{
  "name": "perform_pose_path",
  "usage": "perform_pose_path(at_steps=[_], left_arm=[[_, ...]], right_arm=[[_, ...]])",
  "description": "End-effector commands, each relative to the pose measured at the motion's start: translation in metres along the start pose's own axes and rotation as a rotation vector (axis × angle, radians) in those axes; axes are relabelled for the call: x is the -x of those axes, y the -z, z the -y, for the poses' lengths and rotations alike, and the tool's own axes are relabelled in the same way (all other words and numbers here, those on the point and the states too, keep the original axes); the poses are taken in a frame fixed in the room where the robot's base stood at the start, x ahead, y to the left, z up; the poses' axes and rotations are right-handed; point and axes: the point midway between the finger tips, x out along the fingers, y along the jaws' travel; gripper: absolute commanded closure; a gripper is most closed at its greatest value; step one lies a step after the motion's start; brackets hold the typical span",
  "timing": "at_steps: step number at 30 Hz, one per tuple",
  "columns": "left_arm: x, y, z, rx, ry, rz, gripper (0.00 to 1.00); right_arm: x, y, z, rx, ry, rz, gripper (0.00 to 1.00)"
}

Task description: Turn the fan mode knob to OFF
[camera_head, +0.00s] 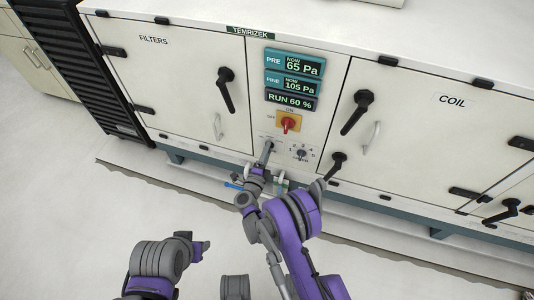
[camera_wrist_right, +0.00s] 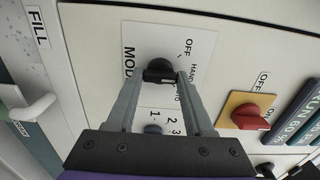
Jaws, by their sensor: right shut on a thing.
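The fan mode knob (camera_wrist_right: 158,71) is black and sits on a white plate marked MODE, with OFF, HAND and a partly covered label around it. My right gripper (camera_wrist_right: 160,78) has its two grey fingers on either side of the knob and is shut on it. The fingers hide part of the plate, and I cannot clearly tell which mark the knob points to. In the head view my right gripper (camera_head: 267,152) reaches the panel below the red switch and hides the knob.
A red switch on a yellow plate (camera_head: 288,122) is just above, below displays reading 65 Pa, 105 Pa and RUN 60 %. A numbered selector knob (camera_head: 300,154) is close on the right. A black door handle (camera_head: 335,167) is further right. The floor in front is clear.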

Motion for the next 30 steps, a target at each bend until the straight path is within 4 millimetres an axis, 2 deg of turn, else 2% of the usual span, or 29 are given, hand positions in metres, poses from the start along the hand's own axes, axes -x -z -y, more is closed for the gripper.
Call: perform_pose_path(at_steps=[6, 18, 30], left_arm=[[-0.0078, -0.0015, 0.0000, 0.000, 0.000, 0.001, 0.50], [-0.0111, -0.0022, 0.0000, 0.000, 0.000, 0.001, 0.50], [-0.0116, -0.0023, 0.0000, 0.000, 0.000, 0.001, 0.50]], right_arm=[[0.0000, 0.0001, -0.0007, 0.206, 0.000, -0.001, 1.00], [0.0002, 0.0000, 0.0003, 0.556, 0.000, 0.000, 1.00], [0.0002, -0.0001, 0.0004, 0.755, 0.000, 0.000, 1.00]])
